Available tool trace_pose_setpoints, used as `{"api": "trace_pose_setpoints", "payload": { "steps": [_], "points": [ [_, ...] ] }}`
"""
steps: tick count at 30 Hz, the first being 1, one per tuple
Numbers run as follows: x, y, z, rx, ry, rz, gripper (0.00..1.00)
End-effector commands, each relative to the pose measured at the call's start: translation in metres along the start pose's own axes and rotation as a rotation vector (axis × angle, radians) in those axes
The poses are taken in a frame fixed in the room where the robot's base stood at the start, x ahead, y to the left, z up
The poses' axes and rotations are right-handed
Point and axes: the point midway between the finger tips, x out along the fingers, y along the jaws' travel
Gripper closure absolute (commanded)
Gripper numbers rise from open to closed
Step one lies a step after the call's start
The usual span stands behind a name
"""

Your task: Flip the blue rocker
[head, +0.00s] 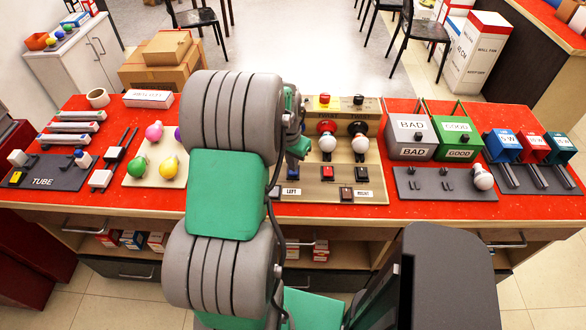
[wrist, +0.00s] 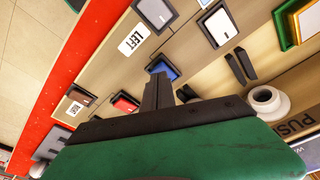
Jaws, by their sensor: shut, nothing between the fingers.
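The blue rocker (wrist: 163,68) is in a dark square frame on the tan panel (wrist: 105,75) in the wrist view. My gripper (wrist: 160,80) is shut and empty. Its dark fingertips are right by the blue rocker's lower edge in the picture and cover part of it. I cannot tell whether they touch it. In the head view my arm stands in front of the panel (head: 378,150) and hides its left part.
A red rocker (wrist: 125,103) and pale rockers (wrist: 218,25) flank the blue one. The panel also holds white bulbs (head: 327,144). BAD (head: 410,152) and GOOD (head: 460,154) bins stand to its right. A board with coloured bulbs (head: 138,166) lies to its left.

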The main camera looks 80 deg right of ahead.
Motion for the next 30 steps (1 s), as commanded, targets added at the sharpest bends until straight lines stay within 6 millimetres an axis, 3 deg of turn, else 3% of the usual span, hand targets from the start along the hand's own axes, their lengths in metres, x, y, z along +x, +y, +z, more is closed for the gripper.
{"api": "trace_pose_setpoints", "payload": {
  "steps": [30],
  "points": [
    [0.01,0.0,0.002,0.0,0.0,0.0,1.0]
  ]
}}
